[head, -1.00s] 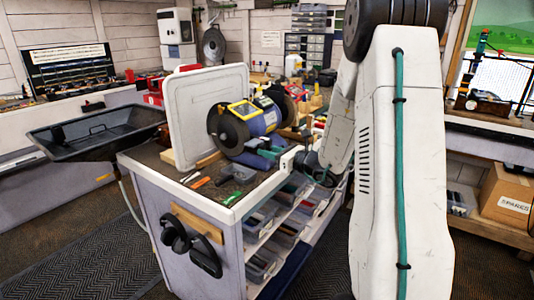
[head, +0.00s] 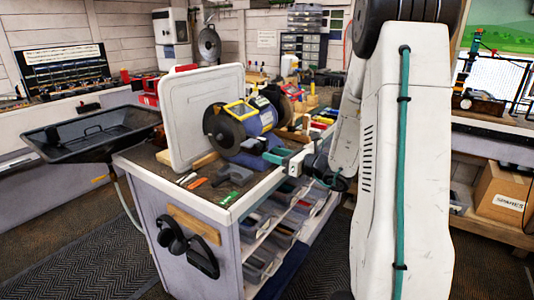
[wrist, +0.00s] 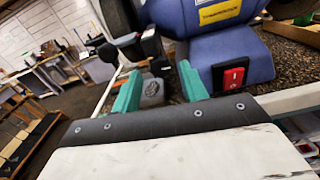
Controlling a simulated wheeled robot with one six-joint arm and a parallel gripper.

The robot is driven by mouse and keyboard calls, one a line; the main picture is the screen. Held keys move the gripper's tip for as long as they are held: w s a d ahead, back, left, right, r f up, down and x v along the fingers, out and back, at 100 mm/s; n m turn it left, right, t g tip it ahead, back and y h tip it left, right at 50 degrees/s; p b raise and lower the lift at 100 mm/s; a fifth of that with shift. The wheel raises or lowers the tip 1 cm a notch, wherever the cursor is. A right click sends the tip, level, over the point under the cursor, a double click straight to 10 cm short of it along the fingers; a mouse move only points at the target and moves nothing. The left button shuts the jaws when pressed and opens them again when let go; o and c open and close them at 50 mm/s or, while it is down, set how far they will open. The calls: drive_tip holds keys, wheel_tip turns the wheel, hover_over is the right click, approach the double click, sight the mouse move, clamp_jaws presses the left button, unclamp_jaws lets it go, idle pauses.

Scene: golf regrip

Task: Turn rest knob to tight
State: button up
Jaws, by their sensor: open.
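The blue bench grinder (head: 258,122) stands on the bench with a dark wheel (head: 221,130) at its left end. In the wrist view its blue housing (wrist: 238,52) and red switch (wrist: 234,77) are just beyond my right finger. My gripper (wrist: 158,80) has two teal fingers, apart and with nothing gripped. In the head view my gripper (head: 276,156) is at the bench's right edge, in front of the grinder base. A black bracket (wrist: 130,42) lies beyond the left finger. A grey piece with a round face (wrist: 152,90) shows between the fingers. I cannot tell which part is the rest knob.
A white board (head: 188,115) stands behind the grinder's left end. A grey tool (head: 233,174) and small coloured tools (head: 194,182) lie on the bench front. Bins (head: 265,240) fill the shelves below, and ear defenders (head: 202,260) hang on the bench side.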

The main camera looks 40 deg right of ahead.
drive_tip(key=shift+v, duration=1.95)
drive_tip(key=shift+o, duration=0.3)
drive_tip(key=shift+a, duration=0.1)
